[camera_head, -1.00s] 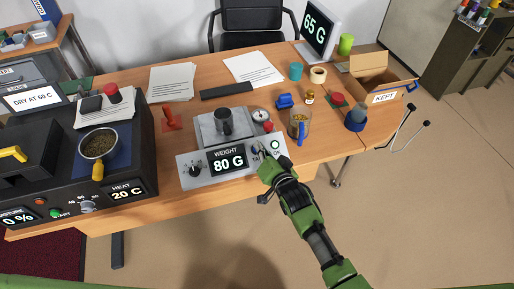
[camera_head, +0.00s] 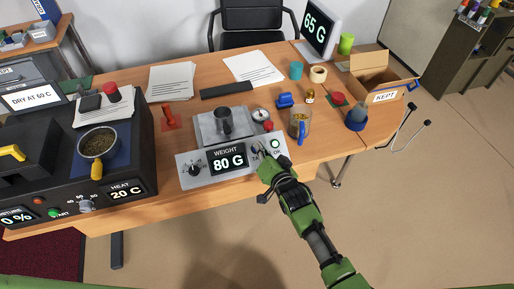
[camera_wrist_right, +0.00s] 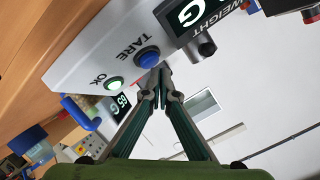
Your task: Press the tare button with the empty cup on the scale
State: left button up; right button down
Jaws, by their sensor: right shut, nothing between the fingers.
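The scale (camera_head: 183,165) stands on the desk, and its display (camera_head: 228,162) reads 80 G. A dark cup (camera_head: 224,121) stands upright on the scale's plate. The blue tare button (camera_wrist_right: 147,57) shows in the right wrist view, beside the lit green OK button (camera_wrist_right: 114,83). My right gripper (camera_wrist_right: 163,70) is shut and empty, its tips close to the tare button; I cannot tell whether they touch it. In the head view my right gripper (camera_head: 263,165) partly covers the tare label. My left gripper is not in view.
A clear jug with a blue handle (camera_head: 299,126) stands right of the scale, near a small dial (camera_head: 261,114). The dryer unit (camera_head: 127,166) with a pan of grounds (camera_head: 97,143) is at left. A box marked KEPT (camera_head: 385,97) and a 65 G screen (camera_head: 317,27) are behind.

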jog(key=shift+w+f+b, duration=0.25)
jog(key=shift+f+b, duration=0.1)
jog(key=shift+b, duration=0.1)
dwell(0.7)
jog(key=shift+s+d+r+p, duration=0.1)
jog(key=shift+s+r+p, duration=0.35)
jog(key=shift+r+p, duration=0.55)
jog(key=shift+f, duration=0.15)
jog(key=s+r+p, duration=0.1)
jog(key=p, duration=0.1)
jog(key=r+p, duration=0.2)
jog(key=s+d+r+p, duration=0.1)
jog(key=r+p, duration=0.1)
jog(key=p, duration=0.1)
jog(key=shift+s+r, duration=0.1)
jog(key=shift+s, duration=0.25)
jog(key=shift+a, duration=0.1)
